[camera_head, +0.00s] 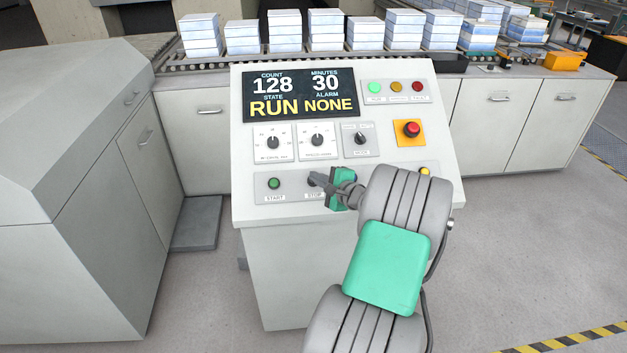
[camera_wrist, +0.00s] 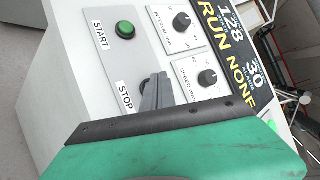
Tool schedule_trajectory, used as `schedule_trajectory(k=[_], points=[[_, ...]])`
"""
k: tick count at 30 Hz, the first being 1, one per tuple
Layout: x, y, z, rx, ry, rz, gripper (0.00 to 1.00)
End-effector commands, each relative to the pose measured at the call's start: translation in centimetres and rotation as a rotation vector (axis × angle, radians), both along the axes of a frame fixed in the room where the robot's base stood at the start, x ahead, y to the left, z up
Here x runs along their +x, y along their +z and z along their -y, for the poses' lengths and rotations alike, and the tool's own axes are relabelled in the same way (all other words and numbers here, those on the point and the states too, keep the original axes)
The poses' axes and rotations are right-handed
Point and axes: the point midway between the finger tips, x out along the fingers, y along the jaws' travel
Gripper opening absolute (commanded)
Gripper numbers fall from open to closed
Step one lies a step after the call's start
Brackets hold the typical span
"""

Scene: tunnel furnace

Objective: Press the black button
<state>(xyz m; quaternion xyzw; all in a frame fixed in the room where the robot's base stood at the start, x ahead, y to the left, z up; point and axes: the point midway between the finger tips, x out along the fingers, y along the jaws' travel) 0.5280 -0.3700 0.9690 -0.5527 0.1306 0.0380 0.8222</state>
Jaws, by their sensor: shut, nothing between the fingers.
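The sloped control panel (camera_head: 245,155) stands in front of me. The label STOP (camera_wrist: 126,95) marks a spot at the panel's lower part, right of the green START button (camera_head: 274,183), which also shows in the wrist view (camera_wrist: 125,29). My gripper (camera_head: 316,180) is shut and empty, its fingertips at the button above the STOP label. In the wrist view my fingers (camera_wrist: 155,92) cover most of that button; only a dark edge (camera_wrist: 143,86) shows beside them. I cannot tell whether the tips touch it or whether it is pressed in.
Above are two black dials (camera_head: 273,142), a selector knob (camera_head: 361,138) and a red emergency button (camera_head: 412,129) on yellow. The display (camera_head: 300,95) reads RUN, alarm NONE. A yellow button (camera_head: 425,171) is right of my arm. A conveyor with white stacks (camera_head: 325,30) runs behind.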

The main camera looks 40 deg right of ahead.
Motion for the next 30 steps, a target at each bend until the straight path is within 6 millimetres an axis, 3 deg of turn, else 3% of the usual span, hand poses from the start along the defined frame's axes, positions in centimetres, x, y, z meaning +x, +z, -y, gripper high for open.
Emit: schedule_trajectory(k=[30], points=[[0.6,-1.1,0.4,0.0,0.0,0.0,0.0]])
